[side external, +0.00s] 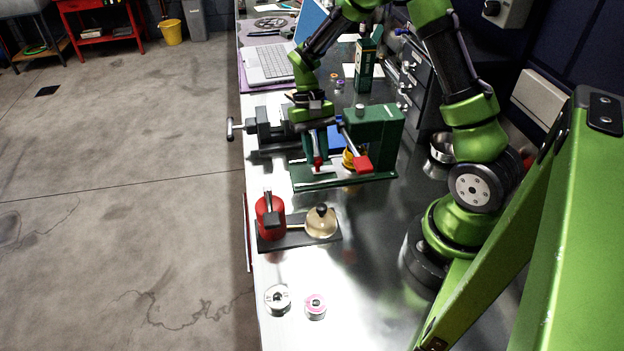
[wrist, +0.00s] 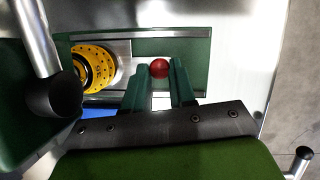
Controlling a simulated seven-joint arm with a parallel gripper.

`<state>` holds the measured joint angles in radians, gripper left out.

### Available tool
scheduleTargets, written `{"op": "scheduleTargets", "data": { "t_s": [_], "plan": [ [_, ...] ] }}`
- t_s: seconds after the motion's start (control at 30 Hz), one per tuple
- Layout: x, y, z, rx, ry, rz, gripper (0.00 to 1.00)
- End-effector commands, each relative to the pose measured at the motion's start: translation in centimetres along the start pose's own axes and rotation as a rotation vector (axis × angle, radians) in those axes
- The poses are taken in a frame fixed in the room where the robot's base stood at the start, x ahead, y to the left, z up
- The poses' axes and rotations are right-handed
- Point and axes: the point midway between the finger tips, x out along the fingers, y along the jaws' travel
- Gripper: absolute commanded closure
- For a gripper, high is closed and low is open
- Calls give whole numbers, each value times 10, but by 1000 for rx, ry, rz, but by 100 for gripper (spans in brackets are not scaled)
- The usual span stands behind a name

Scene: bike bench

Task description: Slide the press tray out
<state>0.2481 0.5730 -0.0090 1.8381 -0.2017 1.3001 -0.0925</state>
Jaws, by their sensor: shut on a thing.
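The green press (side external: 376,128) stands on the bench with its green base plate (side external: 345,181) flat below it. My gripper (side external: 318,162) points down in front of the press column, over the base plate. In the wrist view my gripper (wrist: 159,66) has its two green fingers on either side of a red ball knob (wrist: 160,69), shut on it. The silver press tray (wrist: 123,51) lies in the base, left of the knob. A yellow round part with holes (wrist: 93,67) sits on the tray; it also shows in the side view (side external: 349,158). The tray's far end is hidden.
A vise (side external: 264,129) is left of the press. Two small spools (side external: 278,299) lie nearer. A metal bowl (side external: 441,149) is right of the press. Bench between is clear.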

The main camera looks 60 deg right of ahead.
Motion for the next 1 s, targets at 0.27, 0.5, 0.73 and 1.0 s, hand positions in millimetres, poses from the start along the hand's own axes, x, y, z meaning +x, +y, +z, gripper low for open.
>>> {"op": "scheduleTargets", "data": {
  "t_s": [0.27, 0.5, 0.73, 1.0],
  "plan": [
    [-1, -4, -1, -2, 1, 0, 100],
    [-3, -55, -9, -4, 2, 1, 100],
    [-6, -86, -14, -2, 3, 0, 100],
    [-6, -87, -14, 0, 4, 0, 100]
  ]
}}
